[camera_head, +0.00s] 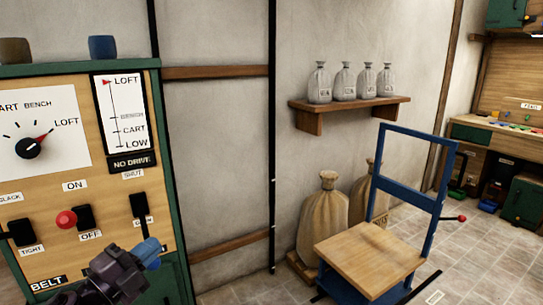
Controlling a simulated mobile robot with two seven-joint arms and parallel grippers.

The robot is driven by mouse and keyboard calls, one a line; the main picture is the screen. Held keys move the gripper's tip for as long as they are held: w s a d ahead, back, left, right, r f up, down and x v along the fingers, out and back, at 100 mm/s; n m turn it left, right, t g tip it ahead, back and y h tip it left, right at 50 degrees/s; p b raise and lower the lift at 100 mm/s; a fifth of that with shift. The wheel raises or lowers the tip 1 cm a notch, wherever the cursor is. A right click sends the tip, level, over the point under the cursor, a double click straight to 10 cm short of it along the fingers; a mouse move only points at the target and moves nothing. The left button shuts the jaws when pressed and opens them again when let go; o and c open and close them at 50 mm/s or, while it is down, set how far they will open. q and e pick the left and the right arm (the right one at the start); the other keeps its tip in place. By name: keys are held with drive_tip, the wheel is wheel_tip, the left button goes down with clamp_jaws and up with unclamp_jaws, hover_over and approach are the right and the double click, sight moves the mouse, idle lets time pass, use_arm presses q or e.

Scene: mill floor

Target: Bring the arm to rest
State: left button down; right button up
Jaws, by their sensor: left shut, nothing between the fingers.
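My left gripper (122,270) is at the bottom left of the head view, dark and shut, with nothing held. It is in front of the lower right part of the control panel (100,185). A blue rounded piece (148,252) shows at its end, below a black lever (139,206) under the label SHUT. I cannot tell whether the gripper touches it. My right gripper is not in view.
The panel has a dial (28,147) pointing to LOFT and a red knob (66,219). A shelf (350,106) holds small sacks. Tiled floor is open at the right.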

use_arm(q)
drive_tip(key=s+a+f+n+g+y, duration=0.1)
drive_tip(key=s+f+n+y, duration=0.2)
drive_tip(key=f+n, duration=0.25)
drive_tip(key=s+a+f+n+y, duration=0.2)
drive_tip(key=f+n, duration=0.2)
drive_tip(key=f, duration=0.2)
drive_tip(key=s+a+f+n+g+y, duration=0.1)
drive_tip(key=s+f+n+y, duration=0.2)
drive_tip(key=f+n, duration=0.2)
drive_tip(key=s+f+n+g+y+p, duration=0.1)
drive_tip(key=s+f+n+g, duration=0.1)
drive_tip(key=s+f, duration=0.5)
drive_tip(key=s+f+n+g+y, duration=0.1)
drive_tip(key=s+f+n, duration=0.4)
drive_tip(key=s, duration=0.7)
wheel_tip(320, 180, down, 2)
drive_tip(key=shift+d+f+g+y+p, duration=0.1)
drive_tip(key=shift+d+g+y+p, duration=0.1)
drive_tip(key=shift+g+y+p, duration=0.35)
drive_tip(key=shift+s, duration=0.1)
